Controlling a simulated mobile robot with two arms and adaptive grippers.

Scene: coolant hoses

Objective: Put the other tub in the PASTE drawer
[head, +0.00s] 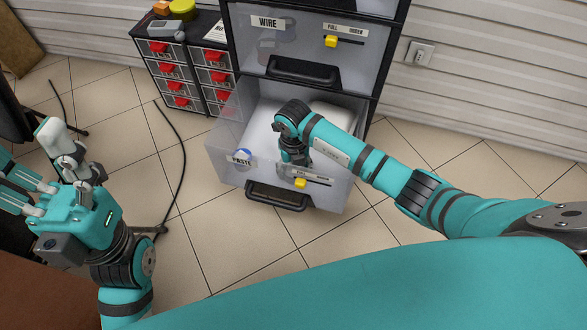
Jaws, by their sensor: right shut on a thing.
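The PASTE drawer (226,172), clear-fronted with a black handle, is pulled open at the bottom of the cabinet. My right gripper (297,163) reaches down into the drawer near the front wall, right of that tub. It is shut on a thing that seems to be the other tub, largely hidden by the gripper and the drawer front. My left gripper (42,168) is open and empty at the left, away from the cabinet.
The WIRE drawer (300,50) above is closed. A small organizer with red-handled drawers (180,75) stands left of the cabinet. A black cable (180,150) lies on the tiled floor. A white box-like shape (332,113) shows at the right rear in the open drawer.

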